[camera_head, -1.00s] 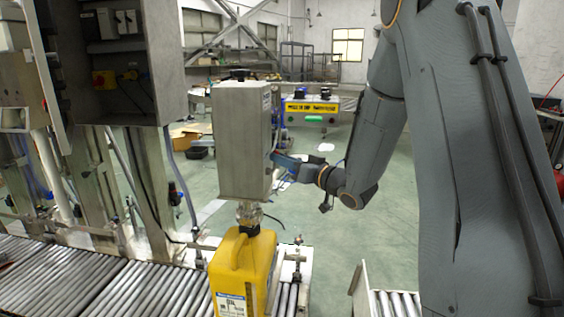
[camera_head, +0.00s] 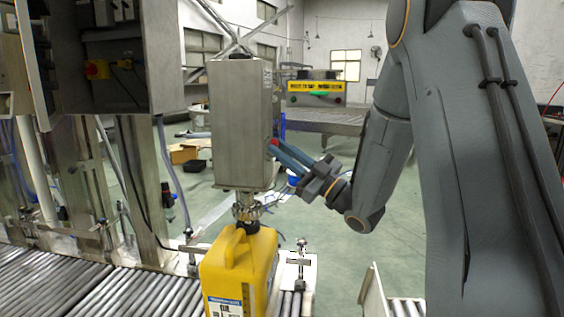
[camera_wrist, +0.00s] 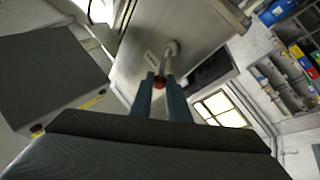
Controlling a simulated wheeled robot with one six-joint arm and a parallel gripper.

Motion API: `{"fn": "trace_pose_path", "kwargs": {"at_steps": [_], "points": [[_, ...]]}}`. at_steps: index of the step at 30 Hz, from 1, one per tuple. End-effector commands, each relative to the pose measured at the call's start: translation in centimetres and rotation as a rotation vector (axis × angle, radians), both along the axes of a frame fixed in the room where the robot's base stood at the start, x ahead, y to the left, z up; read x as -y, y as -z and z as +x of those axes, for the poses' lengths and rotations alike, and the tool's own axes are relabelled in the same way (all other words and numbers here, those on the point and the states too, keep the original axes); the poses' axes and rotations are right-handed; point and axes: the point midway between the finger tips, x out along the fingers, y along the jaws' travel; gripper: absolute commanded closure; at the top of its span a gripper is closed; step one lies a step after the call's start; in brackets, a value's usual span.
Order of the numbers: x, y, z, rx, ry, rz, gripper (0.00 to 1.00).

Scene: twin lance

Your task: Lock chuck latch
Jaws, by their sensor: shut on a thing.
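A grey steel box-shaped head (camera_head: 238,125) hangs above a yellow jerrycan (camera_head: 242,275). A metal chuck (camera_head: 247,208) sits between the head's underside and the can's neck. On the head's right side is a bent metal lever, seen in the wrist view (camera_wrist: 169,52), ending in a red knob (camera_wrist: 159,82). I take this lever to be the latch. My gripper (camera_wrist: 161,88) has its two blue fingers closed on either side of the red knob. In the head view my gripper (camera_head: 279,150) reaches the head's right side from the right, fingers sloping up to the left.
Roller conveyors (camera_head: 110,295) run along the front left under the can. Steel posts and an open control cabinet (camera_head: 110,55) stand at left. A small clamp post (camera_head: 301,262) stands right of the can. Green floor is open behind and right.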

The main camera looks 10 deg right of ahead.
Motion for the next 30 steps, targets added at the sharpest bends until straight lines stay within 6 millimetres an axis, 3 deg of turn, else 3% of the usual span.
{"fn": "trace_pose_path", "kwargs": {"at_steps": [9, 25, 26, 27, 30], "points": [[-0.12, 0.55, -0.25, 0.112, 0.000, -0.046, 1.00], [-0.17, 0.48, -0.39, 0.133, -0.001, -0.056, 1.00], [-0.17, 0.48, -0.39, 0.132, -0.002, -0.056, 0.83], [-0.17, 0.49, -0.39, 0.132, -0.002, -0.056, 0.77], [-0.17, 0.49, -0.38, 0.132, -0.002, -0.056, 0.77]]}}
